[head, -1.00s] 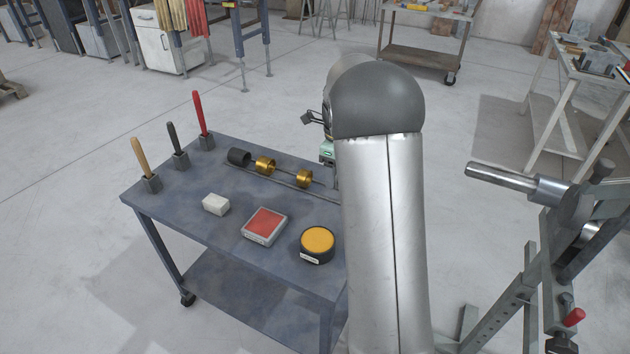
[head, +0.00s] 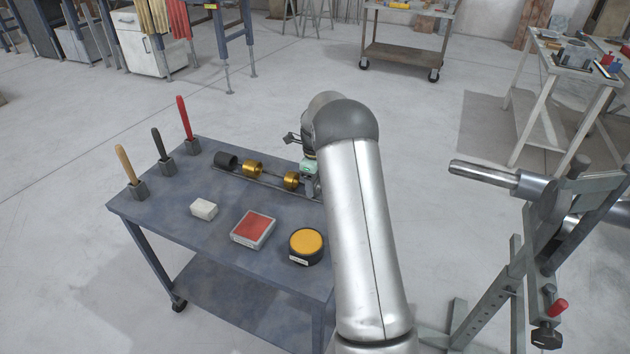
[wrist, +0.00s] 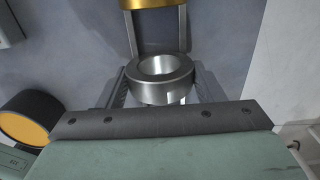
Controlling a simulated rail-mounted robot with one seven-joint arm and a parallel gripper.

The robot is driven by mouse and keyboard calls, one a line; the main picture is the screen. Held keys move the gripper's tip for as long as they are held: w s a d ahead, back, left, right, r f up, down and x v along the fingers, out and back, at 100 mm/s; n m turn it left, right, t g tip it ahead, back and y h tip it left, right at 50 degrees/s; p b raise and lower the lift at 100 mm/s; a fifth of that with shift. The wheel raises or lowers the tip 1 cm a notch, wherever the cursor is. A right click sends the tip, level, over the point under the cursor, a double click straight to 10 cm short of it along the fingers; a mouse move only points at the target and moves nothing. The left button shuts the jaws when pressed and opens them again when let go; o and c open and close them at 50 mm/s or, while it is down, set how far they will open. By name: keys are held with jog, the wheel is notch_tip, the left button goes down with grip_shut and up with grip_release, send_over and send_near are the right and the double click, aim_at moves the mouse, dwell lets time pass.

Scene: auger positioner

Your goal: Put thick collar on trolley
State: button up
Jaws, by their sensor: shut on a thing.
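A thick steel collar (wrist: 162,79), a silver ring with a wide bore, sits between the two fingers of my gripper (wrist: 160,90) in the wrist view. The fingers are shut on its sides. In the head view my gripper (head: 311,184) is low at the right end of the rack on the blue-grey trolley (head: 195,235). The collar is hidden there behind my arm. I cannot tell whether the collar touches the trolley or hangs just above it.
Brass collars (head: 252,169) and a dark collar (head: 225,161) lie along the rack. A yellow-topped tin (head: 306,245), a red-topped box (head: 253,229), a white block (head: 203,209) and upright-handled tools (head: 165,158) share the trolley. A stand with a steel shaft (head: 484,173) is at right.

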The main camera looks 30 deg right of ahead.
jog(key=shift+r, duration=0.1)
jog(key=o, duration=1)
jog(key=shift+f, duration=0.2)
